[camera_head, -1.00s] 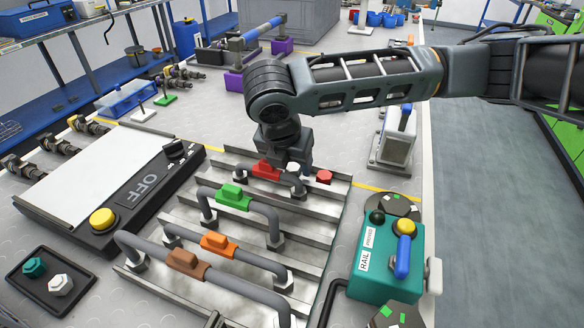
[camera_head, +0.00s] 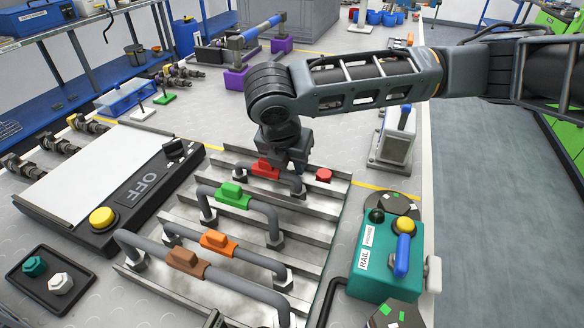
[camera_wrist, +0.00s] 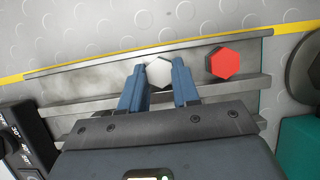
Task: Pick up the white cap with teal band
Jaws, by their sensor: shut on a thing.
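In the wrist view, a white hexagonal cap (camera_wrist: 159,72) sits between the two blue fingers of my gripper (camera_wrist: 160,82). The fingers are shut on it from both sides, over the metal rack (camera_wrist: 90,72). Its top face is plain white; no teal band shows from above. In the head view my gripper (camera_head: 297,166) points down at the far right end of the rack (camera_head: 329,221) and hides this cap. Another white cap (camera_head: 61,284) lies in the small black tray (camera_head: 38,306) at the lower left, beside a teal cap (camera_head: 34,267).
A red cap (camera_head: 324,175) is close to the right of my gripper and shows in the wrist view (camera_wrist: 222,64). Grey pipes with red (camera_head: 265,168), green (camera_head: 233,197), orange (camera_head: 218,242) and brown (camera_head: 187,262) blocks span the rack. A teal box (camera_head: 375,283) stands at right.

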